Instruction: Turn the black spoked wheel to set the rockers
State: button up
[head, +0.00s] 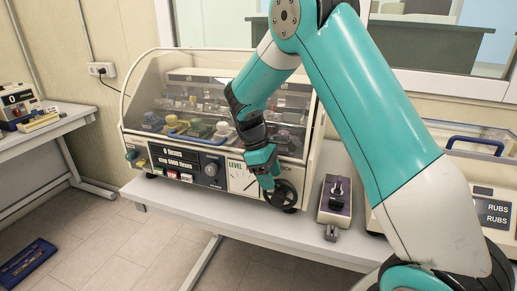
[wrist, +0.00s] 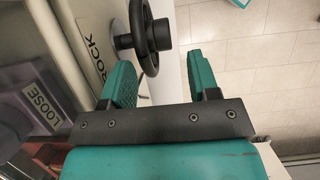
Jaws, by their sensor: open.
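The black spoked wheel (head: 285,195) is on the front face of the clear-hooded test machine (head: 172,150), at its lower right. In the wrist view the wheel (wrist: 150,62) shows nearly edge-on, with its dark hub toward the right. My gripper (head: 267,180) is at the wheel's upper left in the head view and covers part of it. In the wrist view my gripper (wrist: 160,70) is open, its two teal fingers apart. The near rim of the wheel shows between the fingertips; I cannot tell whether either touches it. Nothing is held.
A small dark-topped device (head: 335,199) stands on the bench right of the wheel. A machine marked RUBS (head: 496,213) stands farther right, partly behind my arm. Several shoes are under the hood. A blue tray (head: 27,264) lies on the floor at left.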

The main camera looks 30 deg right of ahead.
jog(key=v, duration=1.1)
jog(key=shift+r+p, duration=0.2)
jog(key=shift+p, duration=0.2)
jog(key=shift+a, duration=0.15)
jog(key=s+a+t+y+b, duration=0.1)
jog(key=s+a+y, duration=0.1)
jog(key=s+a, duration=0.4)
jog(key=s+a+t+y, duration=0.1)
jog(key=s+a, duration=0.5)
jog(key=s, duration=0.6)
jog(key=s+a+r+t+y+b, duration=0.1)
jog(key=s+a+y, duration=0.2)
jog(key=s+a, duration=0.3)
jog(key=s, duration=0.3)
jog(key=shift+s+m+y+b, duration=0.3)
jog(key=shift+s+y+b, duration=0.05)
jog(key=shift+y, duration=0.05)
jog(key=shift+r, duration=0.15)
